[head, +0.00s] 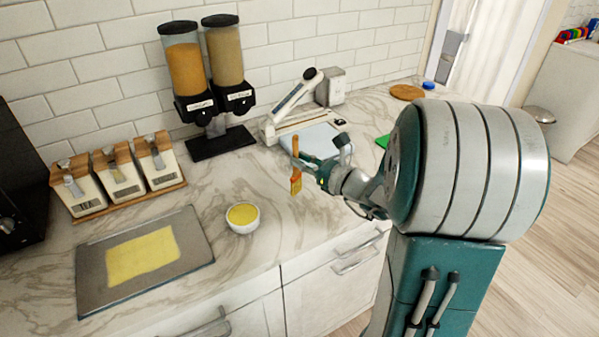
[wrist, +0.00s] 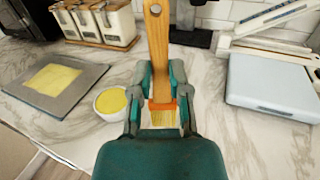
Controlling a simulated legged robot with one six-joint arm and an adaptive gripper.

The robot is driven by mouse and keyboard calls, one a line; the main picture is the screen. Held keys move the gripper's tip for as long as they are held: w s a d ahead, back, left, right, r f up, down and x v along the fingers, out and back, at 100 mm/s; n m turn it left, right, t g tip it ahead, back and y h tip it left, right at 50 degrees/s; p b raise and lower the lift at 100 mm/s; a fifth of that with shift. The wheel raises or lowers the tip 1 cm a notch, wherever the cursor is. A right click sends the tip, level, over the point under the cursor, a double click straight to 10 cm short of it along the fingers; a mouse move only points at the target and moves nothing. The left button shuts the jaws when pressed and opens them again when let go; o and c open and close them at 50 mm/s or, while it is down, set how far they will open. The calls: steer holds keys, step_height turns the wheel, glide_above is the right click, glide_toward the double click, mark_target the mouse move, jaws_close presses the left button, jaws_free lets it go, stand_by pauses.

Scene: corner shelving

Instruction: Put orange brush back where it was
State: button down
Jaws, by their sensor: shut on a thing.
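The orange brush (head: 296,180) hangs upright in the head view, with its wooden handle up and its bristles down. My gripper (head: 312,165) is shut on it and holds it over the counter, right of the bowl. In the wrist view the brush's wooden handle (wrist: 157,50) stands between the fingers of my gripper (wrist: 160,100). A white bowl (head: 243,228) with yellow contents stands on the counter. A grey tray (head: 195,226) with a yellow sheet on it lies at the left.
Canisters in a wooden rack (head: 130,203) and a double dispenser (head: 225,144) stand along the wall. A white slicer-like device (head: 270,131) with a pale board is behind my gripper. Marble counter is clear between the bowl and the dispenser.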

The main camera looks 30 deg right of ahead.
mark_target(296, 180)
steer(key=w+f, duration=0.2)
steer(key=f, duration=0.1)
steer(key=shift+w+d+f, duration=0.1)
steer(key=shift+w+d, duration=0.1)
steer(key=shift+d, duration=0.15)
steer(key=f, duration=0.3)
steer(key=shift+w+d+f, duration=0.15)
steer(key=shift+d+f, duration=0.1)
steer(key=c, duration=0.6)
jaws_free()
steer(key=shift+a+f, duration=0.1)
